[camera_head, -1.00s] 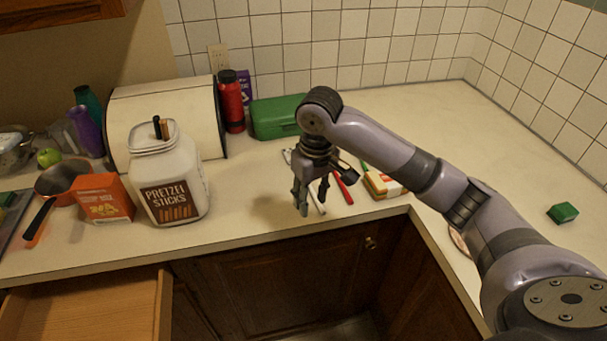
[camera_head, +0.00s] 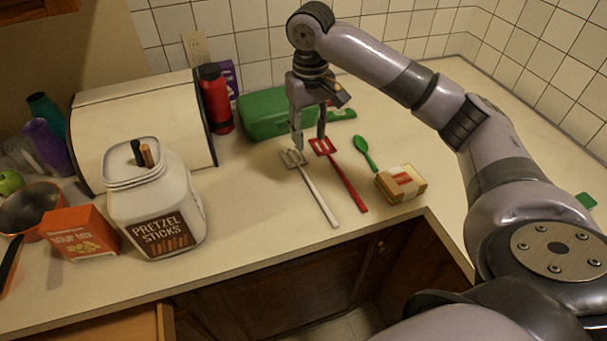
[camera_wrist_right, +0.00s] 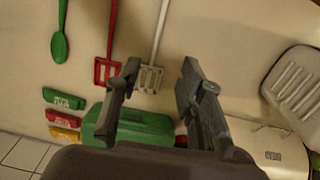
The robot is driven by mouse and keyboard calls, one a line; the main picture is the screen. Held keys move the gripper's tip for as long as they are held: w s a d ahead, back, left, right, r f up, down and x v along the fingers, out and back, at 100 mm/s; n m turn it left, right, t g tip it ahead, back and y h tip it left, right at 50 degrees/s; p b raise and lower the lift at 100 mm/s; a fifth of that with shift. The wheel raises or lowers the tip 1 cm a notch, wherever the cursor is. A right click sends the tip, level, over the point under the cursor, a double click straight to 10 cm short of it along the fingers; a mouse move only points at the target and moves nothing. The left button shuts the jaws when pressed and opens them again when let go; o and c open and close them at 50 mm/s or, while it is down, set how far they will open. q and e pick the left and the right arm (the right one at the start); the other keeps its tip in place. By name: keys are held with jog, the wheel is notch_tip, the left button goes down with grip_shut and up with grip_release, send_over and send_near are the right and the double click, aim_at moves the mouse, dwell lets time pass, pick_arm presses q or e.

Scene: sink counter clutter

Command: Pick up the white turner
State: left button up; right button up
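The white turner (camera_head: 316,193) lies flat on the counter in the head view, its slotted head toward the back and its handle toward the front edge. In the right wrist view the white turner (camera_wrist_right: 157,45) shows its slotted head between my finger outlines. My right gripper (camera_head: 311,140) is open and empty, pointing down near the turner heads; its fingers also show apart in the wrist view (camera_wrist_right: 160,80). It appears above the counter, but the exact height is unclear. My left gripper is not in view.
A red turner (camera_head: 345,180) lies just right of the white one, then a green spoon (camera_head: 364,152) and a small yellow-and-white box (camera_head: 401,183). A green case (camera_head: 270,115) stands behind. A pretzel sticks jar (camera_head: 155,205) stands left. Counter between jar and turners is clear.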

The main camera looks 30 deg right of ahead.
send_over(310, 182)
notch_tip(310, 182, down, 6)
notch_tip(310, 182, down, 2)
jog(key=shift+a+f+p, duration=0.1)
jog(key=shift+f+p, duration=0.1)
jog(key=shift+p, duration=0.5)
jog(key=shift+f, duration=0.85)
notch_tip(310, 182, down, 4)
jog(key=shift+r+p, duration=0.15)
jog(key=shift+p, duration=0.7)
jog(key=shift+f, duration=0.5)
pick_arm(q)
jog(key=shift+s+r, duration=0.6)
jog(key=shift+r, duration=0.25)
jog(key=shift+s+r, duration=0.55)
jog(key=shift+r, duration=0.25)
pick_arm(e)
grip_shut()
